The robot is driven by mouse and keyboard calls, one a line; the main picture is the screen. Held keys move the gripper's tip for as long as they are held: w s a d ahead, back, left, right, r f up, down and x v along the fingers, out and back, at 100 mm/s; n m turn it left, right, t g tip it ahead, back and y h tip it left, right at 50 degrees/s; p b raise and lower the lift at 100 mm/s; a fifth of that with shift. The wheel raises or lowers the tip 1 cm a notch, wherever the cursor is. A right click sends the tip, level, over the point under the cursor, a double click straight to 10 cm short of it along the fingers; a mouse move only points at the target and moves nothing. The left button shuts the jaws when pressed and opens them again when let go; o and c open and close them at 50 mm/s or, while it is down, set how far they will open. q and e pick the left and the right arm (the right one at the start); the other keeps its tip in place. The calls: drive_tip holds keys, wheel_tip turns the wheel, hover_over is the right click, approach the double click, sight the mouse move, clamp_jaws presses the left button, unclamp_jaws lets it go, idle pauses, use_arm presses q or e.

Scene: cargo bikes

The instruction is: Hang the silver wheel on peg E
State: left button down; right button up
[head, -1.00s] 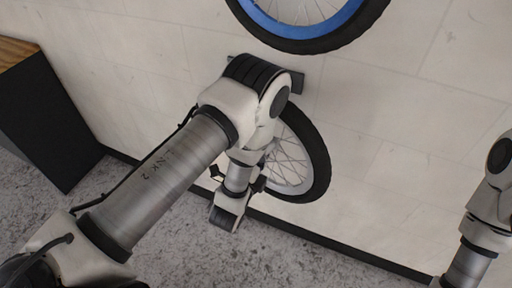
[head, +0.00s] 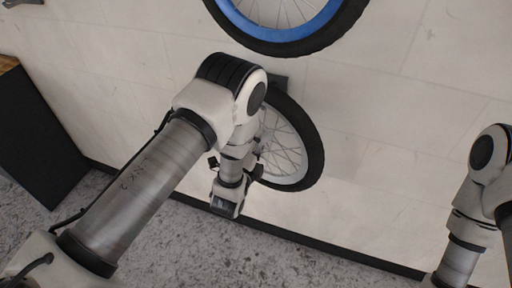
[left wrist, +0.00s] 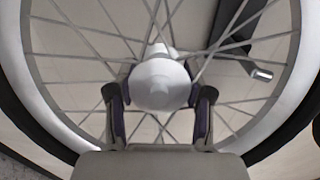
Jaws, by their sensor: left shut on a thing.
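The silver wheel has a black tyre, a silver rim (head: 292,181) and thin spokes. It is upright close to the pale wall, partly hidden by my left arm. In the left wrist view, my left gripper (left wrist: 159,97) is shut on its white hub (left wrist: 160,82), one finger on each side. A dark peg or bracket arm (left wrist: 235,48) with a bright metal tip shows among the spokes, right of the hub. A small dark bracket (head: 279,80) shows at the wheel's top in the head view. I cannot read any peg letter or tell whether the wheel rests on it.
A blue-rimmed wheel (head: 285,42) hangs above on the wall. A dark cabinet (head: 38,145) stands at the left. My right arm is at the right edge, its gripper out of view. The grey floor (head: 290,265) below is clear.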

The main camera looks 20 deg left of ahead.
use_arm(q)
drive_tip(key=shift+w, duration=1.35)
drive_tip(key=shift+w+f+b, duration=0.75)
drive_tip(key=shift+f+b, duration=0.2)
drive_tip(key=shift+b, duration=0.45)
